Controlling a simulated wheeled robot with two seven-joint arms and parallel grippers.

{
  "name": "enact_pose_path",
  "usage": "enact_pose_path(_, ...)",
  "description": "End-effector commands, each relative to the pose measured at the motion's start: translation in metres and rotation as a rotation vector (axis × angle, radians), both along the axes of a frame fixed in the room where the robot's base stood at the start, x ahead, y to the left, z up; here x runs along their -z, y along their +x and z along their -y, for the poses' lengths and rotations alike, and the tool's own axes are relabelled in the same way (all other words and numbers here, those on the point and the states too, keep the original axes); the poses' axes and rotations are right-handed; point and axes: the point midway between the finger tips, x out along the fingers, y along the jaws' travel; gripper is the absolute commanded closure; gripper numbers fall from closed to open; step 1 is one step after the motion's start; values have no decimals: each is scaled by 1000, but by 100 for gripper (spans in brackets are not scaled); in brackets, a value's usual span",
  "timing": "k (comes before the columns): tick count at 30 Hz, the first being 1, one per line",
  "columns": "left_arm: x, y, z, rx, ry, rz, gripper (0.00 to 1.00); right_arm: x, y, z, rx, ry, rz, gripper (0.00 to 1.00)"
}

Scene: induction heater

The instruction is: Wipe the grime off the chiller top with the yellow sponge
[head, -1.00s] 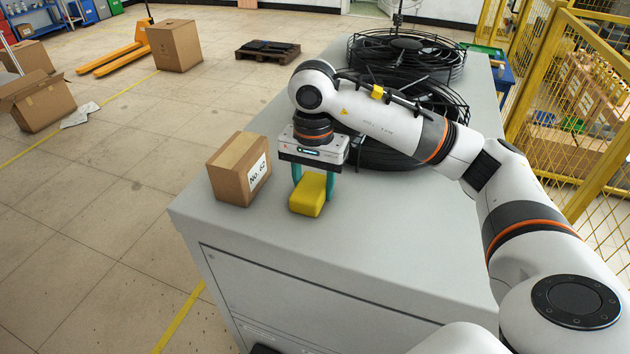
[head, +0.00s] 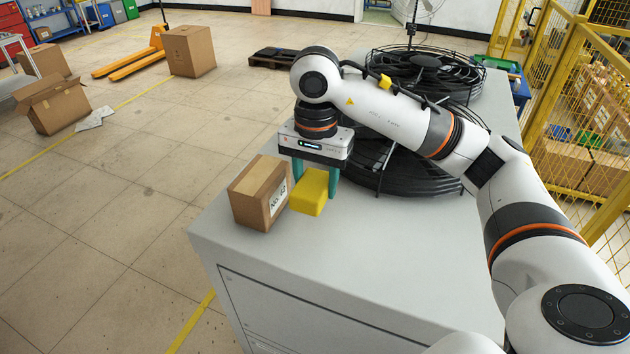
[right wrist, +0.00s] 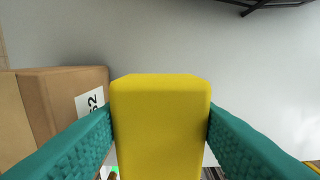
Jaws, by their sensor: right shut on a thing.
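The yellow sponge (head: 309,193) is held between the teal fingers of my right gripper (head: 316,180), over the grey chiller top (head: 330,250). I cannot tell whether its underside touches the surface. In the right wrist view the sponge (right wrist: 160,125) sits upright between both fingers and fills the middle. No grime shows clearly on the visible chiller top; the part under the sponge and arm is hidden. My left gripper is not in view.
A cardboard box (head: 259,192) labelled No. 62 stands on the chiller immediately left of the sponge, very close to it. Black fan guards (head: 400,160) lie behind and right of my gripper. The front chiller top is clear. A yellow mesh fence (head: 570,120) stands at right.

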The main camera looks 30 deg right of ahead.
Motion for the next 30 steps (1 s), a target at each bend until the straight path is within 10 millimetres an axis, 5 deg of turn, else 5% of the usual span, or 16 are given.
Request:
enact_pose_path(7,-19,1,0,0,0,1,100,-23,-3,-1,6,0,1,72)
enact_pose_path(30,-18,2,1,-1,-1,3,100,-23,-4,-1,6,0,0,72)
